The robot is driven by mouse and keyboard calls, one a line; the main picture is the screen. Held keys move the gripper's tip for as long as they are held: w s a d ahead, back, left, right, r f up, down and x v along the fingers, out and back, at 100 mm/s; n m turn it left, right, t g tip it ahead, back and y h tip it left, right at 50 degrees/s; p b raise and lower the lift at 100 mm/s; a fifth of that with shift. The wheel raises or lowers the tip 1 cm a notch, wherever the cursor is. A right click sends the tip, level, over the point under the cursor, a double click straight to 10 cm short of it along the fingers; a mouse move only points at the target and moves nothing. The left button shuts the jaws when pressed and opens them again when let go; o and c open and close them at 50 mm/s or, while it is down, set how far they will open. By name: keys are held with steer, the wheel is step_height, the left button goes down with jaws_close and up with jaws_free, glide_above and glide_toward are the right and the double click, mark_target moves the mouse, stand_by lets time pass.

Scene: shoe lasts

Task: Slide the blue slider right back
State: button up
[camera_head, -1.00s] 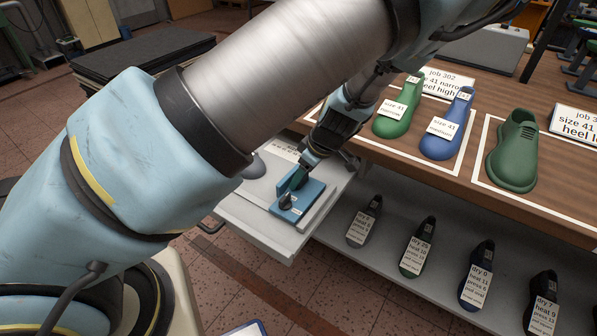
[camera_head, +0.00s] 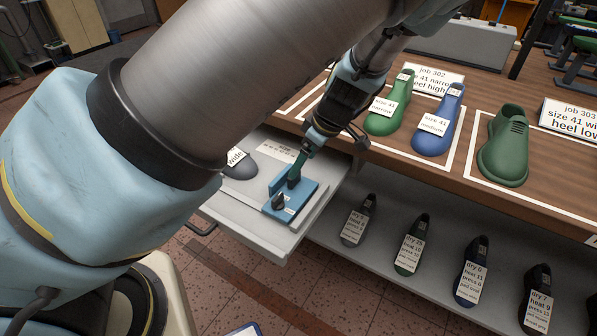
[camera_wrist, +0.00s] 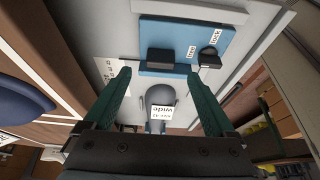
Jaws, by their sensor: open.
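A blue fixture plate (camera_head: 305,197) lies in an open pale drawer (camera_head: 245,208). It carries a small upright block (camera_head: 293,181), dark in the wrist view (camera_wrist: 160,62), and a black knob (camera_head: 278,201) at its near end. The knob also shows in the wrist view (camera_wrist: 209,56). I cannot tell for certain which part is the slider. My gripper (camera_wrist: 159,74) is open, its green fingers spread on either side of the block's line and nothing between them. In the head view my gripper (camera_head: 298,165) is just behind and above the block, and contact is hidden.
A grey last labelled "wide" (camera_head: 239,165) lies in the drawer beside the fixture. Green (camera_head: 386,108) and blue (camera_head: 435,125) lasts stand on the wooden bench (camera_head: 400,160) above. Several dark lasts stand on the shelf (camera_head: 330,232) at right. Open floor lies in front.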

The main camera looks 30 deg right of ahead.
steer(key=shift+v, duration=2.05)
steer(key=shift+a, duration=0.1)
steer(key=w+a+r+m+g, duration=0.15)
steer(key=w+a, duration=0.25)
steer(key=a, duration=0.4)
steer(key=w+a+m+g, duration=0.1)
steer(key=w+a+g, duration=0.15)
steer(key=a, duration=0.65)
steer(key=a+r+m+t+h, duration=0.1)
steer(key=a+r+m, duration=0.1)
steer(key=a, duration=0.7)
steer(key=a+r+m+h, duration=0.1)
steer(key=a+r, duration=0.4)
steer(key=a, duration=0.5)
steer(key=shift+m+t, duration=0.4)
steer(key=shift+m, duration=0.35)
